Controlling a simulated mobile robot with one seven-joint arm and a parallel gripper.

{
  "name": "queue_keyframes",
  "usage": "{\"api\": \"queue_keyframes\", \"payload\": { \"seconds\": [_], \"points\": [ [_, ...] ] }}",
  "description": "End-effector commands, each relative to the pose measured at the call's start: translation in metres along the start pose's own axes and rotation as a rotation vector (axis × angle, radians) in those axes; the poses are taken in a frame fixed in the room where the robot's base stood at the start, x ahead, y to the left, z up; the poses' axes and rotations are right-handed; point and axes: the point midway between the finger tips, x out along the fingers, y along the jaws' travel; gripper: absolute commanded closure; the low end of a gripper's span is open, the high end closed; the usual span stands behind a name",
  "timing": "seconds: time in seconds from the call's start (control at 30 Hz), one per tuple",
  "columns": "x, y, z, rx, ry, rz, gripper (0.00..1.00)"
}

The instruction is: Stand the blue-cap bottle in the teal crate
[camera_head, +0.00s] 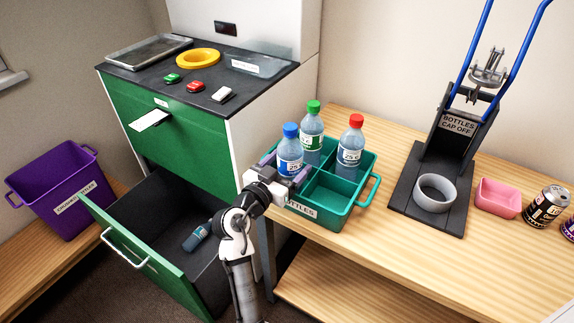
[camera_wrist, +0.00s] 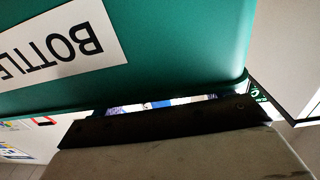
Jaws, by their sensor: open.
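The blue-cap bottle (camera_head: 290,146) is upright at the left front compartment of the teal crate (camera_head: 338,214). Its lower part is hidden by my gripper and the crate wall, so I cannot see its base. My gripper (camera_head: 283,171) is open at the crate's left front corner, with its fingers beside the bottle's lower part. I cannot tell whether they touch it. In the wrist view the crate's labelled wall (camera_wrist: 175,50) fills the upper part, and the bottle is not clearly seen.
A green-cap bottle (camera_head: 312,128) and a red-cap bottle (camera_head: 351,148) stand in the crate's back compartments. The right front compartment looks empty. A bottle (camera_head: 196,237) lies in the open green drawer (camera_head: 150,222). A cap press (camera_head: 440,170) and pink bin (camera_head: 498,198) stand right.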

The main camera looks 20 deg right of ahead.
Motion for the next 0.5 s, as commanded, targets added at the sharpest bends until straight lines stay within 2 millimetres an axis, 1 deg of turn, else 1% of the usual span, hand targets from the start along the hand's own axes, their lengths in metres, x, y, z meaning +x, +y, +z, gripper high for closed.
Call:
{"api": "queue_keyframes", "payload": {
  "seconds": [0.03, 0.1, 0.13, 0.17, 0.3, 0.5],
  "points": [
    [0.000, 0.000, -0.008, 0.000, 0.000, 0.000, 0.22],
    [0.000, 0.000, -0.016, 0.000, 0.000, 0.001, 0.22],
    [-0.007, -0.001, -0.007, 0.000, 0.000, -0.003, 0.22],
    [-0.016, -0.002, -0.005, 0.001, 0.001, -0.005, 0.22],
    [-0.051, -0.001, -0.004, 0.000, 0.001, -0.005, 0.22],
    [-0.093, -0.001, -0.005, 0.001, 0.001, -0.004, 0.22]
  ]
}}
